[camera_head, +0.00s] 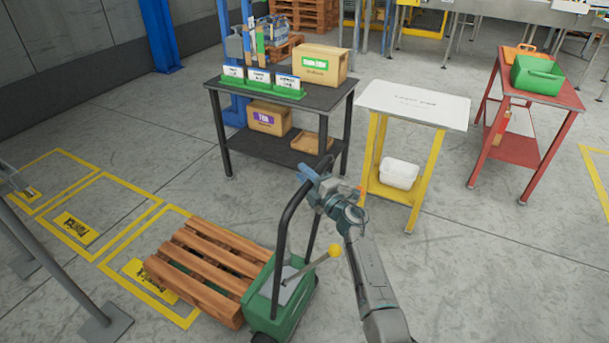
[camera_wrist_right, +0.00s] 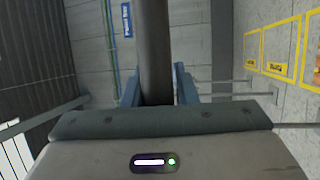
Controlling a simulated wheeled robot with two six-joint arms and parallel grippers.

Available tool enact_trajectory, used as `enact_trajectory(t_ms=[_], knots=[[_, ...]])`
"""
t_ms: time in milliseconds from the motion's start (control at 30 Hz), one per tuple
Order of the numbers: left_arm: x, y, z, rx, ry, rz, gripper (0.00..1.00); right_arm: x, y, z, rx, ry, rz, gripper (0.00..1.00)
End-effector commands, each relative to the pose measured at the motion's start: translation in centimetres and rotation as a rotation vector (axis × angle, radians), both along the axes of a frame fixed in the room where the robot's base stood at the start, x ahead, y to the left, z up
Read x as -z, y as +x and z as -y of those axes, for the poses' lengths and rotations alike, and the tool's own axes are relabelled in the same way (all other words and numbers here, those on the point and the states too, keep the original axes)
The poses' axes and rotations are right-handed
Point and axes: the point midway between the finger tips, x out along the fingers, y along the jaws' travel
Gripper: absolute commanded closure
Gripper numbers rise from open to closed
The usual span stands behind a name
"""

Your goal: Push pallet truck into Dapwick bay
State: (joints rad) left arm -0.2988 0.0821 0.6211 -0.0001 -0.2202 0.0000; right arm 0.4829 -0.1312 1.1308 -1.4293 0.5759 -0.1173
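The pallet truck (camera_head: 284,312) has a green body, a black looped handle and a yellow-knobbed lever. It stands at the lower middle of the head view. A brown wooden pallet (camera_head: 208,268) is in front of it, to the left, covering the right part of the nearest yellow-outlined bay (camera_head: 186,322). That bay's yellow label (camera_head: 136,270) is partly hidden and seems to read Dapwick. My right gripper (camera_head: 318,174) is at the top of the handle. In the right wrist view the dark handle bar (camera_wrist_right: 155,50) runs between its blue fingers, which close against it. My left gripper is out of view.
Two more yellow-outlined bays (camera_head: 84,227) lie farther left, empty. A grey footed stand (camera_head: 106,322) is at lower left. A black table (camera_head: 290,115) with boxes, a yellow-legged stand (camera_head: 415,105) and a red cart (camera_head: 520,150) stand behind. Floor at lower right is clear.

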Motion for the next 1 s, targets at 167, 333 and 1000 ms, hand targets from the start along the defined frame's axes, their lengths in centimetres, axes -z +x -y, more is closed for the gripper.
enact_trajectory(t_ms=[167,333,1000], knots=[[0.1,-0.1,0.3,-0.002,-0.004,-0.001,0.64,0.1,0.0,-0.1,0.0,0.001,-0.002,0.55],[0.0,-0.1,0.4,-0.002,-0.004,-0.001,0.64,-0.1,0.0,-0.1,0.0,0.002,0.001,0.55],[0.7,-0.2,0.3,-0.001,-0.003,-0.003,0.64,2.1,-7.9,5.7,0.002,-0.001,-0.003,0.55]])
